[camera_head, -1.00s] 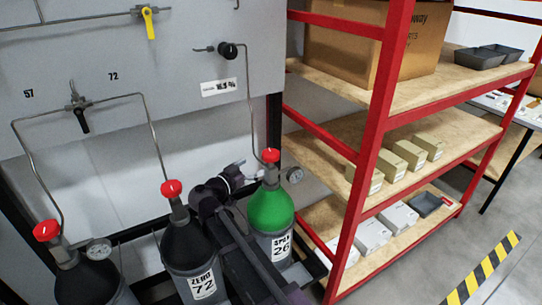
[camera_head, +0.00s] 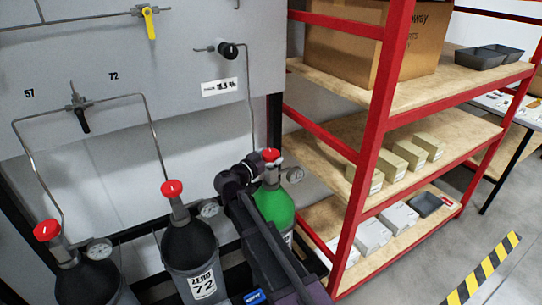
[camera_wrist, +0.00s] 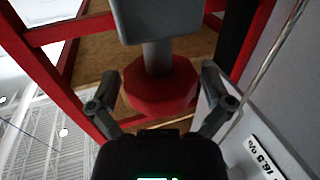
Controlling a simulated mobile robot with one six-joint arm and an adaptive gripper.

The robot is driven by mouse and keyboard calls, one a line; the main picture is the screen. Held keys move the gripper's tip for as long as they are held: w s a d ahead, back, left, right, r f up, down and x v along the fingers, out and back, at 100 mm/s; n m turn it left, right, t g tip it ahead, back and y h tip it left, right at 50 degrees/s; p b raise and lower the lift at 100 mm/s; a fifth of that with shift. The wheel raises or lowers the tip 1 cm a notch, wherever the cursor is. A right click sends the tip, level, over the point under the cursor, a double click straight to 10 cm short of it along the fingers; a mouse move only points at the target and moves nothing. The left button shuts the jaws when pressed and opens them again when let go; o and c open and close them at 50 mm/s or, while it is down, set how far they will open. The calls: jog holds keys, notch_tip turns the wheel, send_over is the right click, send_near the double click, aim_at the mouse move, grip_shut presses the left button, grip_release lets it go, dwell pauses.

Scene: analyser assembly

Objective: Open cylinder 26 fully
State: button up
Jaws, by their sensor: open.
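Cylinder 26 (camera_head: 276,206) has a green top and stands right of the other cylinders in the head view. My arm covers much of its body and label. Its red valve knob (camera_head: 272,155) is on top; in the wrist view the red knob (camera_wrist: 160,86) lies between the two fingers, below a grey stem. My gripper (camera_head: 260,160) is at the knob, its fingers apart, one on each side. The wrist view also shows my gripper (camera_wrist: 157,92) open. I cannot tell whether the fingers touch the knob.
Cylinder 72 (camera_head: 190,247) and another dark cylinder (camera_head: 90,281), both with red knobs, stand to the left. A gauge (camera_head: 294,175) sits beside cylinder 26's valve. A grey panel (camera_head: 180,90) with pipes is behind. A red-framed shelf (camera_head: 370,150) stands close on the right.

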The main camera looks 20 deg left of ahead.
jog(key=c, duration=0.9)
jog(key=shift+c, duration=0.2)
jog(key=shift+s+n+t+y, duration=0.1)
jog(key=shift+n+t+y, duration=0.2)
jog(key=shift+n+y, duration=0.3)
jog(key=shift+n+t+y, duration=0.4)
jog(key=shift+n+y, duration=1)
jog(key=shift+y, duration=1)
jog(key=shift+n+y, duration=1.1)
jog(key=shift+y, duration=0.7)
jog(key=shift+a, duration=0.15)
jog(key=o, duration=0.9)
jog(key=shift+o, duration=0.2)
